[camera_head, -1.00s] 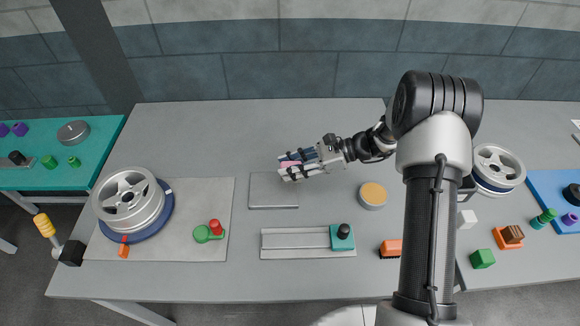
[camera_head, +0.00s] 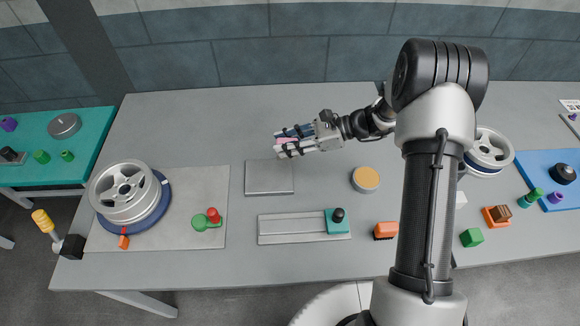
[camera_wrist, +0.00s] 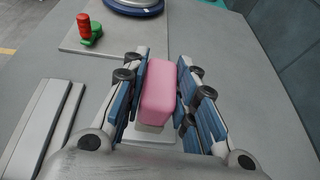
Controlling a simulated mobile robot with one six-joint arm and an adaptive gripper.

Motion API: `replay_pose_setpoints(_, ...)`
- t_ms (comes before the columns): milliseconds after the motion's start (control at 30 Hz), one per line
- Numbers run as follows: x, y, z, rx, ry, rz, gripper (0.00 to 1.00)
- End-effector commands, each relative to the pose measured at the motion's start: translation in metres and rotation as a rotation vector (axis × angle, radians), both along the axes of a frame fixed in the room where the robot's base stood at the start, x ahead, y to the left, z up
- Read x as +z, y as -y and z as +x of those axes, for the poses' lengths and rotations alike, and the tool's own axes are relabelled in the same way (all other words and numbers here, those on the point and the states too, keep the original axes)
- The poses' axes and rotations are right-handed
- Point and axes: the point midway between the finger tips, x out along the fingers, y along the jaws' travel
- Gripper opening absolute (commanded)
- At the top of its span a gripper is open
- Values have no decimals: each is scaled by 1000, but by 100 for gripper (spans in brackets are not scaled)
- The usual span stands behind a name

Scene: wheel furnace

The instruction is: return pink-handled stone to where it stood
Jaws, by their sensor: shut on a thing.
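The pink-handled stone shows best in the wrist view, where its pink handle (camera_wrist: 160,92) sits between the fingers of my gripper (camera_wrist: 158,90). A pale part shows beneath the handle; the rest is hidden by the fingers. In the head view my gripper (camera_head: 282,146) is shut on the pink handle (camera_head: 287,142), above the back edge of a flat grey plate (camera_head: 269,178). I cannot tell whether the stone touches anything below.
A slide rail (camera_head: 285,229) with a teal block (camera_head: 337,224) lies in front of the plate. A round tan-topped puck (camera_head: 366,180) and an orange block (camera_head: 385,230) are to the right. A wheel (camera_head: 123,191) sits on a mat at left.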

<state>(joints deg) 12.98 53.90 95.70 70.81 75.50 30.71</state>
Motion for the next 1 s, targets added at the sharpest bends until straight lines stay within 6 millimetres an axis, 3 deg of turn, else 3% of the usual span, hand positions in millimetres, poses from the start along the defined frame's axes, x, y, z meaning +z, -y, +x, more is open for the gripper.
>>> replay_pose_setpoints(200, 57, 46, 20, -355, 19, 12, 0)
replay_pose_setpoints(333, 79, 78, 22, -554, 12, 9, 0)
replay_pose_setpoints(467, 88, 99, 19, -675, 0, 4, 0)
replay_pose_setpoints(633, 66, 106, 17, -718, -11, 1, 0)
replay_pose_setpoints(1000, -33, 105, 17, -715, -11, 2, 0)
